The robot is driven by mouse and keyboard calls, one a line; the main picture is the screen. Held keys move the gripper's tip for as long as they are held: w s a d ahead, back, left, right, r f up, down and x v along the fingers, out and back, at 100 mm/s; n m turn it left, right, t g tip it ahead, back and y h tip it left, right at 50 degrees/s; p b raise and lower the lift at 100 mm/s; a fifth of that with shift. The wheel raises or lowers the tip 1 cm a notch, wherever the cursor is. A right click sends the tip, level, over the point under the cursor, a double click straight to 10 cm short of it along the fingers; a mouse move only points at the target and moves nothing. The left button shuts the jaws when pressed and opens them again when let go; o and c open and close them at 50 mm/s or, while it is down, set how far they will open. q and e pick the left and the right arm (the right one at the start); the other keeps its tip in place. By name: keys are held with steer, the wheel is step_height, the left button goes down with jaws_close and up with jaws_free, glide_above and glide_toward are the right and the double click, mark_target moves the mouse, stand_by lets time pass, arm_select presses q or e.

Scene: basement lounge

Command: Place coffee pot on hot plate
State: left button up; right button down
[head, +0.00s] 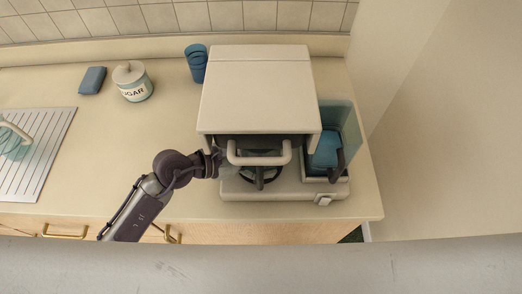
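The white coffee machine (255,92) stands on the counter. A cream D-shaped handle (260,160) sticks out at its front, and a dark round shape with a black handle (260,180) shows below it over the hot plate area, mostly hidden by the machine top. At the far left edge, a teal glass vessel with a cream handle (12,140), likely the coffee pot, is partly cut off by the frame. My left gripper (217,161) is at the machine's front left, close beside the cream handle; its fingers are too dark and small to read. My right gripper is not in view.
A clear teal reservoir (350,130) on the machine's right holds a blue item with a black handle (326,150). A sugar jar (132,82), a blue sponge (92,80) and blue cups (196,62) stand behind. A ribbed drainboard (45,165) lies left, with clear counter between.

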arm_select(q)
steer(key=shift+f, duration=0.1)
steer(key=shift+f, duration=0.15)
steer(key=o, duration=0.9)
steer(key=shift+a+r, duration=0.1)
steer(key=shift+r, duration=0.2)
steer(key=b+v, duration=0.3)
steer(key=v, duration=0.7)
steer(key=shift+s+a, duration=0.1)
steer(key=shift+a, duration=0.2)
steer(key=shift+s+a+r, duration=0.25)
steer(key=shift+a+r, duration=0.15)
steer(key=shift+a, duration=0.05)
